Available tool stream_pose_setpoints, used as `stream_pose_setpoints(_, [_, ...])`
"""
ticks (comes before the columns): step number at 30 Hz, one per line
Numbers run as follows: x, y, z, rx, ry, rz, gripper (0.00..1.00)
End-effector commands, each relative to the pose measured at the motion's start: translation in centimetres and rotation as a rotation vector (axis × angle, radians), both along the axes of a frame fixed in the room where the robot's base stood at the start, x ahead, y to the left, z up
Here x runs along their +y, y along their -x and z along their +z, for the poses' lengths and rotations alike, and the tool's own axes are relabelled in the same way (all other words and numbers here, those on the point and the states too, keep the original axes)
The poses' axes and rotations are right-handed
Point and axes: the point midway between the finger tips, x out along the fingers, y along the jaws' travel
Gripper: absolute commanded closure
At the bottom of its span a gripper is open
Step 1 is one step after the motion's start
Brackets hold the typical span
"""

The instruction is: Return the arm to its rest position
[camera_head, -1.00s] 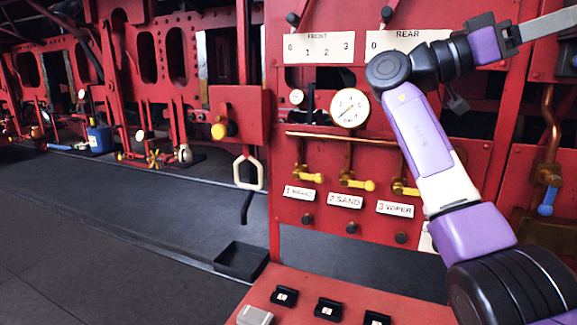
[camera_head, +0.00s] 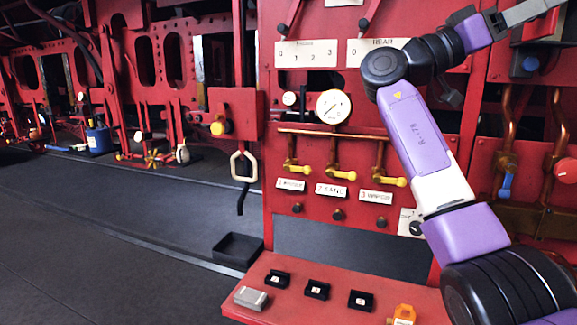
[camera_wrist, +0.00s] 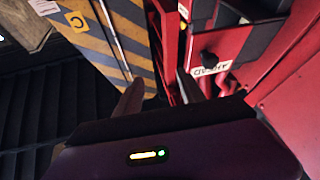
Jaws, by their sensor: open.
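My arm reaches up the right side of the head view in front of the red control panel (camera_head: 300,230). My gripper (camera_head: 545,8) is at the top right edge of that view, partly cut off. In the wrist view my gripper (camera_wrist: 160,90) shows two separated fingers with nothing between them. Beyond the fingertips are a red upright, a yellow-and-grey striped panel (camera_wrist: 115,45) and a label reading "AHEAD" (camera_wrist: 211,69) upside down. No contact with any of them is evident.
The panel carries a round gauge (camera_head: 333,106) and several yellow-handled valves (camera_head: 340,175). A red shelf (camera_head: 285,312) below holds small black holders (camera_head: 317,290), a grey box (camera_head: 251,298) and an orange item (camera_head: 403,314). A black tray (camera_head: 238,250) lies left; open floor (camera_head: 110,240) stretches beyond.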

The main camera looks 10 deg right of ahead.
Motion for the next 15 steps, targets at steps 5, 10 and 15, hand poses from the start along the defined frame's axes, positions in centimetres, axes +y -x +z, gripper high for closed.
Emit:
stream_pose_setpoints(5, [-0.3,-3.1,0.0,0.082,0.005,0.157,0.54])
stream_pose_setpoints(10, [0.2,-7.6,-3.4,0.19,0.008,0.343,0.54])
stream_pose_setpoints(15, [1.9,-12.0,-9.4,0.301,0.011,0.549,0.54])
